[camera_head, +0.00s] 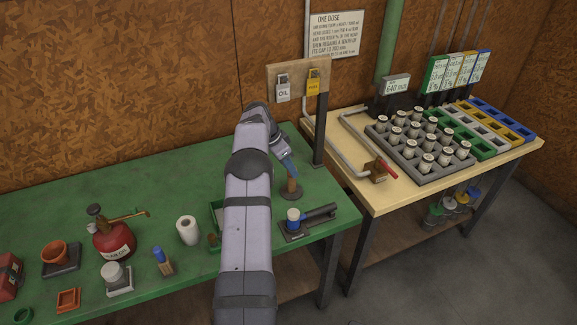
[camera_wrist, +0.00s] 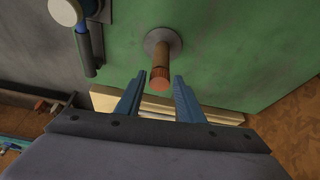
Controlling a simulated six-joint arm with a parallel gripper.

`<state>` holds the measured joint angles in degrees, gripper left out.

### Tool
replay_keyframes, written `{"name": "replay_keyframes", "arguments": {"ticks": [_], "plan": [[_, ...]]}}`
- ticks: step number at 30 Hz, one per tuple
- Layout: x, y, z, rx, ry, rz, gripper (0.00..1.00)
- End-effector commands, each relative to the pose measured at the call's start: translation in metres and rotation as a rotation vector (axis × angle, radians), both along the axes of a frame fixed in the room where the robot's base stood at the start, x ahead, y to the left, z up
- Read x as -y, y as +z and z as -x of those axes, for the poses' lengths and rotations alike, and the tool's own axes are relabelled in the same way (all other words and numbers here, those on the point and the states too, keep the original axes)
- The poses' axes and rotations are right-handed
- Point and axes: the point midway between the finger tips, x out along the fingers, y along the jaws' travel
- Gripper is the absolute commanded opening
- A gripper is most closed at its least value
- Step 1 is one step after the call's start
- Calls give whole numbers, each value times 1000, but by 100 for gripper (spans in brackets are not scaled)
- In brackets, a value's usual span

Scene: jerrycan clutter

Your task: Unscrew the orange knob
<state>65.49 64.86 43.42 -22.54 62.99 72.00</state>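A short brown-orange post (camera_head: 292,188) stands upright on a round dark base on the green bench. In the wrist view the post (camera_wrist: 160,62) points toward the camera, and its orange end (camera_wrist: 160,84) may be the orange knob; I cannot tell for sure. My gripper (camera_head: 289,166) is above the post in the head view. In the wrist view my gripper (camera_wrist: 158,84) is open, with a blue finger on each side of the orange end and a visible gap to both. It holds nothing.
A board with OIL and yellow tags (camera_head: 299,78) is mounted behind. A red can (camera_head: 114,240) and a white roll (camera_head: 188,230) stand left. A wooden table with a vial rack (camera_head: 398,172) is right.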

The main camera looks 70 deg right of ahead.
Motion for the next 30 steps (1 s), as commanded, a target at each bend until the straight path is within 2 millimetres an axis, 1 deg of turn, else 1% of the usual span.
{"name": "replay_keyframes", "arguments": {"ticks": [3, 4, 5, 6, 8, 14, 20, 26, 30], "plan": [[0, 0, 0, 0, 0, 0, 35], [0, 0, 0, 0, 0, 0, 32], [0, 0, 0, 0, 0, 0, 25], [0, 0, 0, 0, 0, 0, 16], [0, 0, 0, 0, 0, 0, 2], [0, 0, 0, 0, 11, 0, 2], [-1, -1, 1, 0, 83, 0, 2], [-1, -1, 4, 1, 214, 1, 2], [-2, 1, 5, 1, 350, 1, 2]]}}
